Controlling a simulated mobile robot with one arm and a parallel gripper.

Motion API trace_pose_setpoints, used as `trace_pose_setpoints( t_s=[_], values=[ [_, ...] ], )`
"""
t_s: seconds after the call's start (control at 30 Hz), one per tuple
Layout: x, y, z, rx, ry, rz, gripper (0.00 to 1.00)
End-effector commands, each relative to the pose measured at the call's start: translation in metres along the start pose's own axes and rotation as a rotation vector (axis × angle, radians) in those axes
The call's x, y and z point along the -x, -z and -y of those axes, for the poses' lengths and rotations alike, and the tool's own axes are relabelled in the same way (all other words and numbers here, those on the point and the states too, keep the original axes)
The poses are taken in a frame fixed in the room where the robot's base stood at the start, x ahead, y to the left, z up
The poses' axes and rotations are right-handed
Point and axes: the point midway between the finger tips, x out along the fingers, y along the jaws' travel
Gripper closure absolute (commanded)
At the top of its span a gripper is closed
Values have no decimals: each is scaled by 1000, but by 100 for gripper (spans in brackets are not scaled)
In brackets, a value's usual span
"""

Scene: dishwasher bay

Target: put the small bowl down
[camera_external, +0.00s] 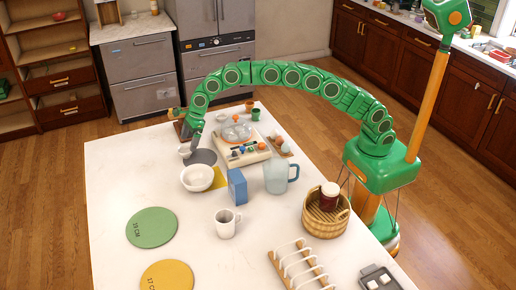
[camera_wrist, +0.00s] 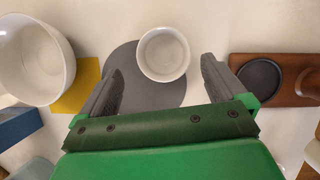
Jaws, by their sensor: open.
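The small bowl (camera_wrist: 163,54) is white and upright. In the wrist view it lies between and slightly beyond the fingertips of my gripper (camera_wrist: 163,70), with a gap on both sides. The bowl overlaps the far edge of a flat grey round mat (camera_wrist: 150,92). In the external view the small bowl (camera_external: 184,150) shows at the left edge of the grey mat (camera_external: 207,157), just below my gripper (camera_external: 189,146). My gripper is open and holds nothing. The fingers hide part of the mat.
A blue box (camera_external: 237,187), a pitcher (camera_external: 275,177) and a mug (camera_external: 226,224) stand nearby. A wooden stand (camera_wrist: 285,72) lies right of my gripper in the wrist view.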

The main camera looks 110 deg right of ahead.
Motion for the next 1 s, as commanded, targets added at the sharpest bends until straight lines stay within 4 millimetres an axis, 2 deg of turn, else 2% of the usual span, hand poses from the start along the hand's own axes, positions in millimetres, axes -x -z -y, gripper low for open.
trace_pose_setpoints(
  t_s=[0.37,0.7,0.97,1.0],
  values=[
    [-19,-2,3,2,1,0,2],
    [-54,-2,5,2,-1,-4,2],
    [-56,-3,5,2,0,-1,2],
    [-56,-3,5,2,0,-1,5]
  ],
)
